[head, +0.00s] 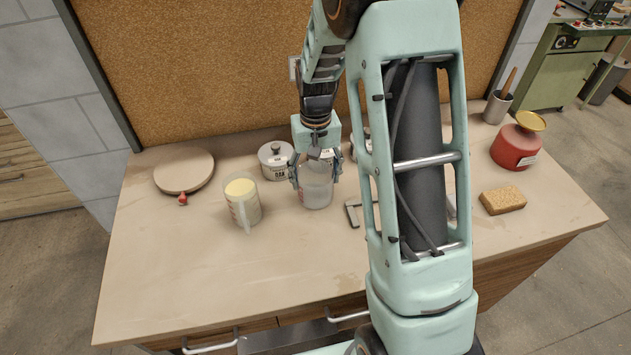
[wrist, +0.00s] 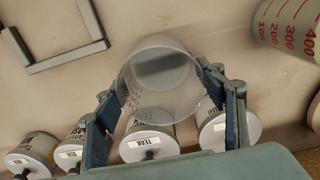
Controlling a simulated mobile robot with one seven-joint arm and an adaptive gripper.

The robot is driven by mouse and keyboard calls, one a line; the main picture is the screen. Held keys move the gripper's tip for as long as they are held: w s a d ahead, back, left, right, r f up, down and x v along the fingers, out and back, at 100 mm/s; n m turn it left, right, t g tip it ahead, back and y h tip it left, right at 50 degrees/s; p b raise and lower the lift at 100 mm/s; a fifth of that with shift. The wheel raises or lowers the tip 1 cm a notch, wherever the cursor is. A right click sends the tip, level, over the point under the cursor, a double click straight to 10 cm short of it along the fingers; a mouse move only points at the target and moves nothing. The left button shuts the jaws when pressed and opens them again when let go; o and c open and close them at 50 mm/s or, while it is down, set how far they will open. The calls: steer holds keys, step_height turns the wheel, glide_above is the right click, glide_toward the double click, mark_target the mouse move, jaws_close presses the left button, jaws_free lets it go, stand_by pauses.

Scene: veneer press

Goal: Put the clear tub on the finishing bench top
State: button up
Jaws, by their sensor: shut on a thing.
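The clear tub (head: 317,195) is a see-through container near the middle of the wooden bench top (head: 165,270). My gripper (head: 315,180) reaches down from above and is shut on it, one finger on each side. In the wrist view the clear tub (wrist: 162,82) sits between the two fingers of my gripper (wrist: 168,95), with its round mouth facing the camera. I cannot tell whether its base touches the bench or is slightly above it. Whether this bench is the finishing bench is not marked.
A measuring jug (head: 242,203) with yellowish contents stands left of the tub. Lidded tins (head: 275,160) stand behind it. A metal square frame (head: 353,213) lies to its right, partly behind my arm. The front left is clear.

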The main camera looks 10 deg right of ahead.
steer(key=shift+f, duration=0.1)
steer(key=shift+f, duration=0.1)
steer(key=o, duration=1.2)
steer(key=shift+o, duration=0.2)
step_height(320, 180, up, 12)
